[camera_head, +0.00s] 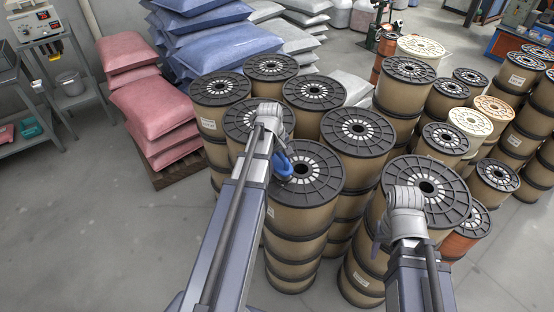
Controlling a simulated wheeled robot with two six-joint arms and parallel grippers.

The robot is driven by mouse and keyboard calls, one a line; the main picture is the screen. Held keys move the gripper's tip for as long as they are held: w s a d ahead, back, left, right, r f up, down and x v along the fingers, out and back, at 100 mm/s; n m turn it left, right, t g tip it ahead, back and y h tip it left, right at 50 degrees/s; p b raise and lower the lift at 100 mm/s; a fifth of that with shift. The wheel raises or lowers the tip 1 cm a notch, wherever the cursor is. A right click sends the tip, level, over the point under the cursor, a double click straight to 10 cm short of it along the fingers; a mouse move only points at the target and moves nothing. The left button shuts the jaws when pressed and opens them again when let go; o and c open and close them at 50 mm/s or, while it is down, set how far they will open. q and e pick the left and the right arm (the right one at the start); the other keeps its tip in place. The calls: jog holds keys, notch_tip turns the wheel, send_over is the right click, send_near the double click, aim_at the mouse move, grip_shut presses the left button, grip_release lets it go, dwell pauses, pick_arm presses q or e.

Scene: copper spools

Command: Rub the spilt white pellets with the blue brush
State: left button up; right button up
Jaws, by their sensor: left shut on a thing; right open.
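The blue brush (282,166) is in my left gripper (277,150), which is shut on it. The brush is over the left part of a black-topped spool (325,184) near the middle of the view. I cannot tell whether its bristles touch the spool top. My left wrist and arm hide part of the brush and the spool behind. My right gripper (379,236) is open and empty, low beside the front-right spool (453,200); its fingers are small and partly hidden. I cannot make out the white pellets apart from the pale slots in the spool tops.
Several tan spools stand stacked close together around both arms. Red sacks (157,105) on a pallet and blue sacks (226,48) are piled at the back left. A grey cart (80,98) stands at the far left. The floor (90,235) at the front left is clear.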

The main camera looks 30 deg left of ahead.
aim_at(285, 165)
pick_arm(q)
jog(key=shift+d, duration=0.1)
jog(key=shift+s+d+f, duration=0.1)
jog(key=shift+s+d, duration=0.35)
jog(key=shift+d, duration=0.35)
jog(key=shift+s+d+f, duration=0.1)
jog(key=shift+s+d, duration=0.3)
jog(key=shift+d, duration=0.35)
jog(key=shift+s+d+r, duration=0.1)
jog(key=shift+s+d, duration=0.3)
jog(key=shift+d, duration=0.45)
jog(key=shift+s+d+r, duration=0.1)
jog(key=shift+s+d, duration=0.25)
jog(key=shift+d, duration=0.45)
jog(key=shift+f, duration=0.25)
jog(key=shift+c, duration=0.8)
jog(key=shift+w+a+r, duration=0.1)
jog(key=shift+w+a, duration=0.35)
jog(key=shift+a, duration=0.4)
jog(key=shift+w+a+r, duration=0.1)
jog(key=shift+w+a, duration=0.3)
jog(key=shift+a, duration=0.4)
jog(key=shift+a, duration=0.1)
jog(key=shift+w+a+f, duration=0.1)
jog(key=shift+w+a, duration=0.3)
jog(key=shift+a, duration=0.4)
jog(key=shift+w+a+f, duration=0.1)
jog(key=shift+w+a, duration=0.25)
jog(key=shift+a, duration=0.45)
